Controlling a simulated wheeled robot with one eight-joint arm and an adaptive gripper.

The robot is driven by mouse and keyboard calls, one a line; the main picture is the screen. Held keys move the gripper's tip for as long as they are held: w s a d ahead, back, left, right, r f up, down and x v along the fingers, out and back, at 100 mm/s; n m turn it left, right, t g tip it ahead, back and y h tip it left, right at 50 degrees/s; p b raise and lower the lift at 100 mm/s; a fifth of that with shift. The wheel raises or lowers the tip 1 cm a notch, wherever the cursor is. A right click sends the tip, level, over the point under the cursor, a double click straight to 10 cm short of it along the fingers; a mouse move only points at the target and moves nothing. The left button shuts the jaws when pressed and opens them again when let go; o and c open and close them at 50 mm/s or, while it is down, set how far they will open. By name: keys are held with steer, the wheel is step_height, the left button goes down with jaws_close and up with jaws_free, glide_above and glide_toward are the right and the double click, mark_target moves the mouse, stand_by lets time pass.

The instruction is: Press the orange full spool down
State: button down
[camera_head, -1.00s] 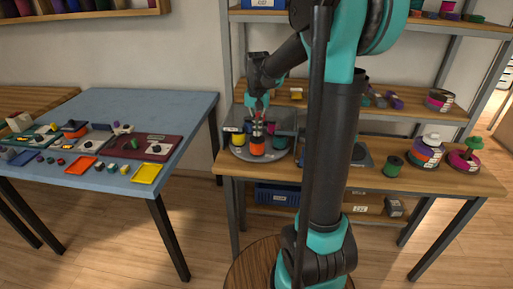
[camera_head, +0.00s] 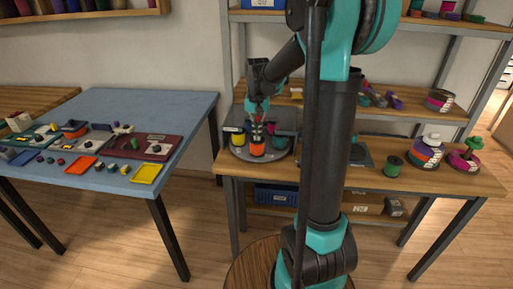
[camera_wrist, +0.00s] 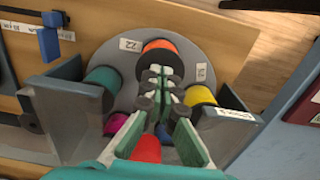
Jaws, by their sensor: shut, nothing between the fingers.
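The orange spool (camera_head: 257,151) stands upright at the front of a round grey turntable on the wooden bench. In the wrist view the orange spool (camera_wrist: 158,53) has a dark top, and the fingertips overlap it. My gripper (camera_head: 257,138) is shut and empty, pointing down right at the spool's top. In the wrist view my gripper (camera_wrist: 160,75) covers part of the spool, and I cannot tell whether it touches. The turntable (camera_wrist: 205,52) also carries a yellow spool (camera_wrist: 201,103), a teal spool (camera_wrist: 104,82), a magenta spool (camera_wrist: 116,123) and a red spool (camera_wrist: 147,148).
Grey upright panels (camera_wrist: 70,122) stand beside the spools. A green spool (camera_head: 393,166) and stacked spools (camera_head: 426,153) stand on the bench at right. A blue table (camera_head: 182,110) with trays is at left. My arm hides the bench's middle.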

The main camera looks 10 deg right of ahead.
steer(key=shift+f, duration=0.2)
step_height(320, 180, up, 8)
stand_by(1.2)
steer(key=s+d+f+n+t, duration=0.1)
steer(key=s+d+f+t, duration=0.1)
steer(key=s+f, duration=0.6)
steer(key=s+d+f+n+t, duration=0.2)
steer(key=s+f, duration=0.7)
steer(key=s, duration=0.5)
steer(key=shift+n, duration=0.3)
